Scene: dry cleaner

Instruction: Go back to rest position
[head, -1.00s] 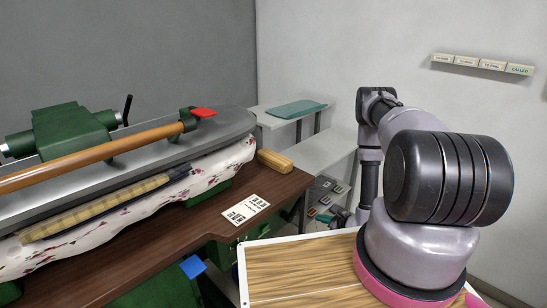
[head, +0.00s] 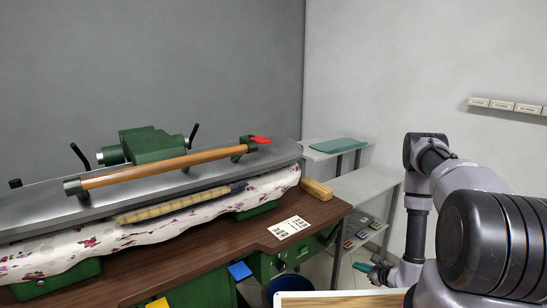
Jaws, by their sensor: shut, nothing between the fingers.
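My arm fills the lower right of the head view. It rises to a bent elbow and then hangs down to my gripper (head: 372,268), which is small and low, in front of the floor near the shelves. The gripper is shut and holds nothing. It is apart from the pressing table and the shelves. The fingertips are too small to make out in detail.
A press (head: 150,188) with a wooden handle and a flowered pad stands on the brown table (head: 225,268) at left. A wooden block (head: 317,190) and a printed card (head: 289,228) lie there. Shelves (head: 365,188) stand behind, one with a teal item (head: 339,146). A blue bin (head: 288,289) is on the floor.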

